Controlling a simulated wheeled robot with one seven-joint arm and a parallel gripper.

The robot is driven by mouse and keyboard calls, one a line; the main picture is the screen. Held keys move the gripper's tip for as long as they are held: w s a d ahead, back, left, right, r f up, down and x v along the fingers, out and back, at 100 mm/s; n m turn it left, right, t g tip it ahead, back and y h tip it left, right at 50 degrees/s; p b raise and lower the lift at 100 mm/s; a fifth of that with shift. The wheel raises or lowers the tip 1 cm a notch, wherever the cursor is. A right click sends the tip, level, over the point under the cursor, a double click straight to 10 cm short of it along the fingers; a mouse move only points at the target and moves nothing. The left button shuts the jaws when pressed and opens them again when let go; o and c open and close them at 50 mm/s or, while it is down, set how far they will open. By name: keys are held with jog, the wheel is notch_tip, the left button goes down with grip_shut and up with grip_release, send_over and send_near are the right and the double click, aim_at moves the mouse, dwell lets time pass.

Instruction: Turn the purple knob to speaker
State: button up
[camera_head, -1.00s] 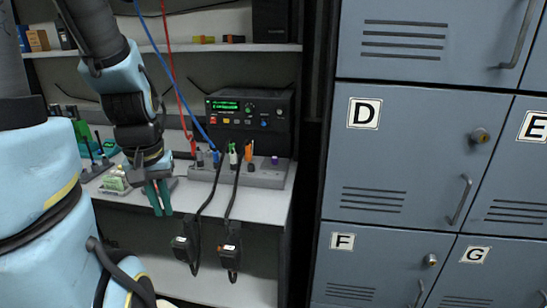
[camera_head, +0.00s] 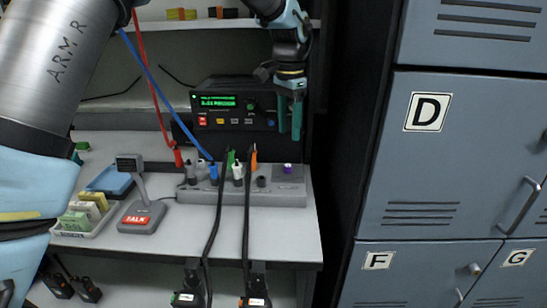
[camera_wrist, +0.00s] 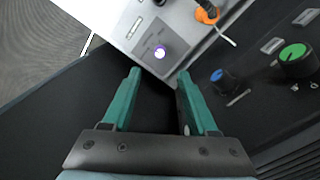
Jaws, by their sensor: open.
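The purple knob (camera_head: 288,168) stands at the right end of the grey connector panel (camera_head: 240,198) on the shelf. In the wrist view the purple knob (camera_wrist: 159,53) shows beyond the fingertips, roughly centred between them, with its small square plate around it. The markings near it are too small to read. My gripper (camera_head: 290,118) has green fingers pointing down, above the knob and in front of the black radio's right end. In the wrist view my gripper (camera_wrist: 158,72) is open and empty, apart from the knob.
The black radio (camera_head: 228,121) with a lit green display stands behind the panel. Blue, green and orange plugs with cables (camera_head: 247,215) fill the panel left of the knob. A talk microphone (camera_head: 141,216) stands at left. Lockers (camera_head: 400,170) stand at right.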

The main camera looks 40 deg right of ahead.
aim_at(288, 165)
jog(key=f, duration=0.5)
jog(key=f+p, duration=0.1)
jog(key=f, duration=0.4)
jog(key=shift+s+a+f, duration=0.1)
jog(key=shift+s, duration=0.1)
grip_shut()
